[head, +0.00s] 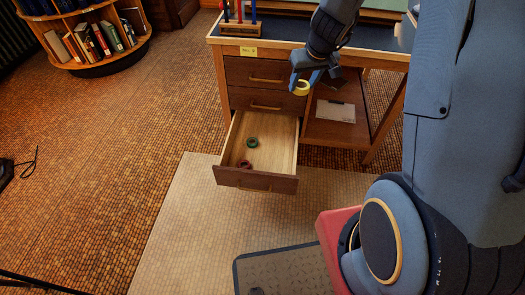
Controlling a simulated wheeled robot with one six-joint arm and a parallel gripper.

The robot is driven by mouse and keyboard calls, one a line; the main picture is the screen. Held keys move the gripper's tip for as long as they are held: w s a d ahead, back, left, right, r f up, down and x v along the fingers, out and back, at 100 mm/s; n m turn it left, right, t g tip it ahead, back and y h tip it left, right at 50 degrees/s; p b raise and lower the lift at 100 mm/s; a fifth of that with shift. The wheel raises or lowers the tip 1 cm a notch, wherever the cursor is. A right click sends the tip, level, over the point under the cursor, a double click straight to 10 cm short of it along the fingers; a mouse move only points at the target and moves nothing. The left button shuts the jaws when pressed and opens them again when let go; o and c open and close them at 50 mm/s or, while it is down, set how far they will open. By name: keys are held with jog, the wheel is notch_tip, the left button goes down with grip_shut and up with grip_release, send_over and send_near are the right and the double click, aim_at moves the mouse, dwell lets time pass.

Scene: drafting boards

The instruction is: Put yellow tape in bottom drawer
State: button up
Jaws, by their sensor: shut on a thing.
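The yellow tape (301,88) is a small roll held in my gripper (303,84), which is shut on it. It is in the air in front of the desk's upper drawers, above and to the right of the open bottom drawer. The bottom drawer (279,141) is pulled far out and has a pale wooden inside. A green tape roll (252,142) lies in it towards the middle, and a dark red roll (244,164) lies near its front. The two drawers above, the top drawer (252,72) and the middle drawer (262,102), are shut.
The wooden desk (228,42) carries a pen rack (240,29) and a yellow label. Right of the drawers, an open shelf (326,130) holds papers and a dark item. A round bookcase (92,47) stands at the back left. The floor left of the drawer is clear.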

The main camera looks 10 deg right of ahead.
aim_at(276, 158)
jog(key=shift+w+a+f+m+h+b, duration=0.35)
jog(key=shift+w+a+f+m+b, duration=0.7)
jog(key=shift+f+b, duration=5.4)
jog(key=shift+w+a+f+m+h+b, duration=0.45)
jog(key=shift+w+f+b, duration=1.9)
jog(key=shift+f, duration=7.55)
jog(key=shift+w+a+f+m+h+b, duration=0.2)
jog(key=shift+w+a+f+m+b, duration=0.55)
jog(key=shift+f+b, duration=6.05)
jog(key=f+p, duration=0.1)
jog(key=f, duration=0.1)
jog(key=p, duration=0.1)
jog(key=shift+s+a+f+p, duration=0.2)
jog(key=shift+s+f+p, duration=0.05)
jog(key=shift+f+p, duration=0.15)
jog(key=shift+f, duration=0.1)
jog(key=o, duration=0.8)
jog(key=shift+o, duration=1.2)
